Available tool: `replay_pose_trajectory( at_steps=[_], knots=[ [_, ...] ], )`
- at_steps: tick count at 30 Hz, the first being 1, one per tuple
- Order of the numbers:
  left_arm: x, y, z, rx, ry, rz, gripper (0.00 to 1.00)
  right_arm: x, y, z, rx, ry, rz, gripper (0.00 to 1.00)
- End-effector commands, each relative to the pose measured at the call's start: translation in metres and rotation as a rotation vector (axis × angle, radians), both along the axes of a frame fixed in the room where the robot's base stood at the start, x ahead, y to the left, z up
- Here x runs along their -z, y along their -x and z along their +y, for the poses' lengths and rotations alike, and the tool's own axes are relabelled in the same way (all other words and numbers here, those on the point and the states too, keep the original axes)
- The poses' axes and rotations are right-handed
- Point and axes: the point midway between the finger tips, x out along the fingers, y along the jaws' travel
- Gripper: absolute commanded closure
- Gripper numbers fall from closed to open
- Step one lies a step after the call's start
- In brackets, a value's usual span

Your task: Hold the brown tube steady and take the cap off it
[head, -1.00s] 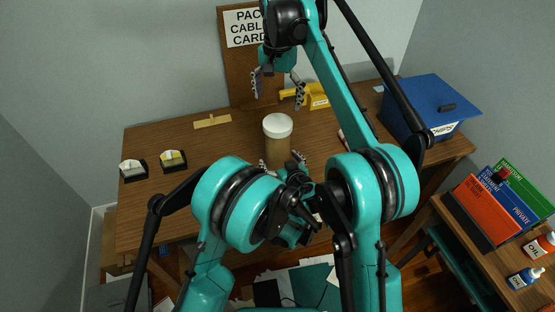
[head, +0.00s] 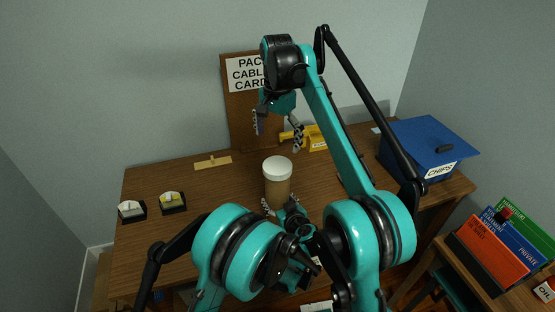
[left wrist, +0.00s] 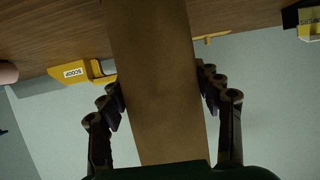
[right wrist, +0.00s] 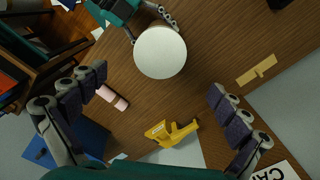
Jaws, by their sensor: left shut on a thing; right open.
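The brown tube (head: 277,190) stands upright on the wooden desk, with its white cap (head: 277,169) on top. In the left wrist view the tube (left wrist: 160,80) fills the middle between the fingers. My left gripper (head: 283,205) is shut on the tube's body from the near side; it also shows in the left wrist view (left wrist: 162,95). My right gripper (head: 277,130) is open and empty, above and behind the cap. In the right wrist view the round cap (right wrist: 160,52) lies beyond the open fingers (right wrist: 160,105), apart from them, with the tube's body hidden under it.
A yellow scoop (right wrist: 172,133) lies on the desk behind the tube. A pink cylinder (right wrist: 113,97) lies near it. A blue box marked CHIPS (head: 425,150) stands at the right, and two small card holders (head: 172,203) at the left. A sign board (head: 243,110) stands behind.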

Motion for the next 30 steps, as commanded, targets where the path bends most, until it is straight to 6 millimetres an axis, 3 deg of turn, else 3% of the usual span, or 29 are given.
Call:
replay_pose_trajectory(
  at_steps=[9,17,23,30],
  knots=[
    [0.001,0.000,0.000,0.000,0.002,0.002,0.87,-0.027,-0.001,0.000,0.571,0.001,0.002,0.00],
    [0.001,0.000,0.000,0.000,0.002,0.002,0.87,-0.032,0.000,0.000,0.762,0.001,0.002,0.00],
    [0.001,0.000,0.000,0.000,0.002,0.002,0.87,-0.014,-0.001,0.000,0.765,0.001,0.002,0.00],
    [0.001,0.000,0.000,0.000,0.002,0.002,0.87,0.030,0.001,0.000,0.764,0.001,0.001,0.00]
  ],
)
